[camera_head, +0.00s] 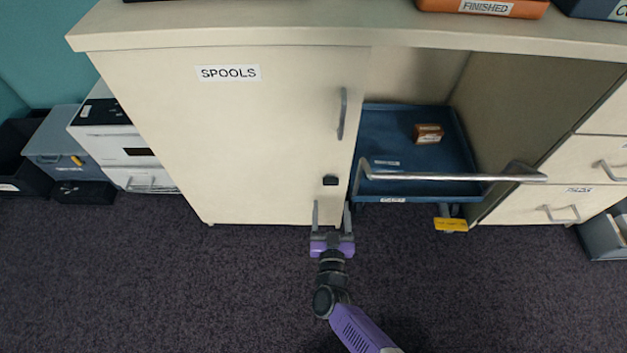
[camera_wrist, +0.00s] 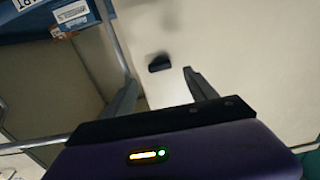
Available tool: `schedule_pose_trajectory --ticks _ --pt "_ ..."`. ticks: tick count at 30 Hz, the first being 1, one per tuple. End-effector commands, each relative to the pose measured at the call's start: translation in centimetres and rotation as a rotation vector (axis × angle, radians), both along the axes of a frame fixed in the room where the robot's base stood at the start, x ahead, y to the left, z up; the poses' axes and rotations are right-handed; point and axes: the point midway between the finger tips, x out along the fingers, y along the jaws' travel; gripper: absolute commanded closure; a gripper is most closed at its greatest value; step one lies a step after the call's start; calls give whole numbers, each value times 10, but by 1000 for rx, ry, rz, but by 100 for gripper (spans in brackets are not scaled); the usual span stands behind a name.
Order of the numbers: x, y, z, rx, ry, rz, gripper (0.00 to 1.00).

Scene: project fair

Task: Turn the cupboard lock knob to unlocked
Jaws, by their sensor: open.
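The cupboard (camera_head: 200,140) is a cream unit with a door labelled SPOOLS and a grey vertical handle (camera_head: 343,113). The lock knob (camera_head: 330,180) is a small black piece low on the door, below the handle. My gripper (camera_head: 332,212) is open and empty, pointing at the door just below the knob in the head view. In the wrist view the knob (camera_wrist: 159,63) lies beyond the fingertips, in the space between the two fingers, nearer the right one. The fingers look apart from the knob. I cannot tell whether it stands at locked or unlocked.
A blue cart (camera_head: 385,188) with a small brown box (camera_head: 428,133) and a metal push bar (camera_head: 440,177) stands in the bay right of the door. A yellow tag (camera_head: 450,224) hangs below it. Drawers (camera_head: 585,160) are further right. The carpet in front is clear.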

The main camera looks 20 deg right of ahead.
Motion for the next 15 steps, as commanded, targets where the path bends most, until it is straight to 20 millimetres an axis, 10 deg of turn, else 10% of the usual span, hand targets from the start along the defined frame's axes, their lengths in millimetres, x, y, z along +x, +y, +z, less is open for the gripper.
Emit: schedule_pose_trajectory --ticks 15 --pt "49 -17 -2 -25 -4 -5 35"
